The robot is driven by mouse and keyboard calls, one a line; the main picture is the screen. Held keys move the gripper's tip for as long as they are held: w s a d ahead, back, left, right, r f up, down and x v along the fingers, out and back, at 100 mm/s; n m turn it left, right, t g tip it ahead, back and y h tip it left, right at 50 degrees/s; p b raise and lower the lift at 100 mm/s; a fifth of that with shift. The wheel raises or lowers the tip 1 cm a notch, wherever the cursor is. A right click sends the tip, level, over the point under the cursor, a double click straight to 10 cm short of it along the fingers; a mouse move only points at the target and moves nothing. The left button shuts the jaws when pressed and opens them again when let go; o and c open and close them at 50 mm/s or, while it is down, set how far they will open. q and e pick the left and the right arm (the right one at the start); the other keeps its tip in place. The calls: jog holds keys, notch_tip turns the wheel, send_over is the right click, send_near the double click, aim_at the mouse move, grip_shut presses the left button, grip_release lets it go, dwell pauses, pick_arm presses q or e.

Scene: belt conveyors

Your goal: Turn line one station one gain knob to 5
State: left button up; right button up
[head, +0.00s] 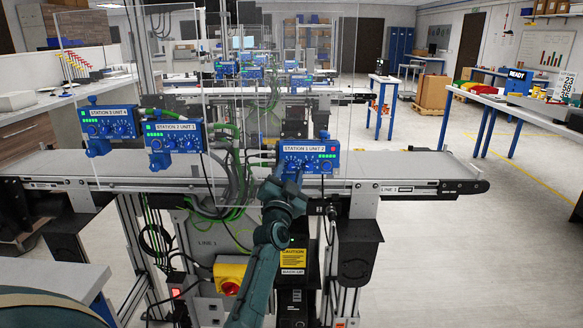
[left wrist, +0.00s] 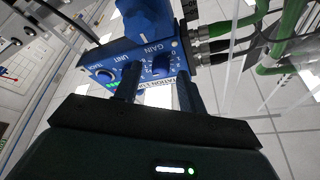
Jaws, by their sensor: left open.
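The blue station 1 control box (head: 322,158) is mounted at the front of the line 1 conveyor. Its label seems to read "STATION 1 UNIT 2". My left gripper (head: 291,180) is at the left part of its face and hides some of its knobs. In the left wrist view, the blue gain knob (left wrist: 160,66) sits below the word GAIN. My open left gripper (left wrist: 157,76) has one finger on each side of this knob; I cannot tell whether they touch it. The knob's exact setting is not readable. My right gripper is not in view.
Two more blue control boxes, station 2 (head: 175,142) and station 3 (head: 108,127), hang to the left. Clear panels stand along the conveyor (head: 400,184). Green cables (left wrist: 285,35) run beside the box. A yellow-and-red switch (head: 230,275) is below.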

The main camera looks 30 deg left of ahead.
pick_arm(q)
jog(key=shift+w+a+r, duration=0.1)
jog(key=shift+w, duration=0.1)
jog(key=shift+s, duration=0.1)
jog(key=shift+c, duration=0.2)
grip_shut()
